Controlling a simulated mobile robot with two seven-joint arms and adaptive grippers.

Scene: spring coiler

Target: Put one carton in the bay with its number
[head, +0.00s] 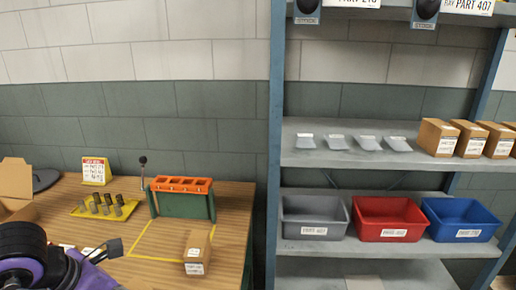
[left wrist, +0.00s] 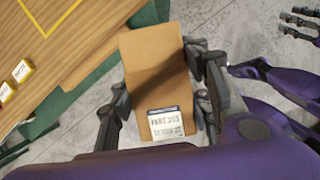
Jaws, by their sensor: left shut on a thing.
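In the left wrist view, my left gripper (left wrist: 160,100) is shut on a brown carton (left wrist: 155,65), with dark fingers on both its sides. The carton has a white label at its near end, too blurred to read surely, and appears over the floor beside the table edge. In the head view, a labelled carton (head: 197,257) shows at the right front of the yellow outline; I cannot tell whether it is the same one. Part of my left gripper (head: 108,250) shows left of it. My right gripper (left wrist: 300,25) appears open and empty at the wrist view's upper right.
The shelf rack carries grey (head: 313,217), red (head: 390,217) and blue (head: 460,218) bins. Above them are tilted tags (head: 335,141) and several cartons (head: 437,137). A blue post (head: 275,150) separates rack and table. An orange-topped green fixture (head: 182,197) stands on the table (head: 232,215).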

